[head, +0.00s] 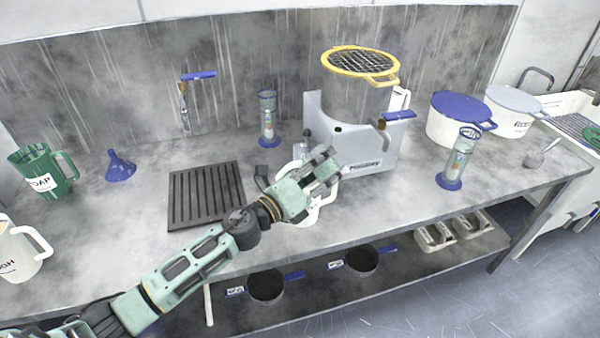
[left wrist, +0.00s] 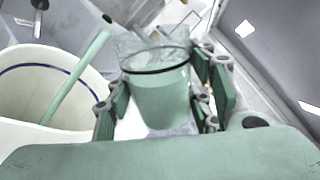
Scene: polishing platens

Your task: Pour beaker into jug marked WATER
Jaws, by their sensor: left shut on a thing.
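My left gripper (head: 326,172) is shut on a clear, green-tinted beaker with a dark rim, above the front of the bench. The beaker (left wrist: 160,95) stands between the fingers in the left wrist view, roughly upright. In the head view the gripper hides most of it. A white jug (head: 312,212) is partly hidden behind and below the gripper; no marking on it shows, so I cannot tell whether it is the WATER jug. A white vessel with a blue line inside (left wrist: 20,95) is beside the beaker in the left wrist view, with a green rod in it. My right gripper is not in view.
A green jug marked SOAP (head: 42,180) and another white jug (head: 20,255) stand at the left. A dark slatted mat (head: 205,195) lies left of the gripper. A grey machine (head: 365,150) stands behind. A blue-lidded pot (head: 455,125) is at the right.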

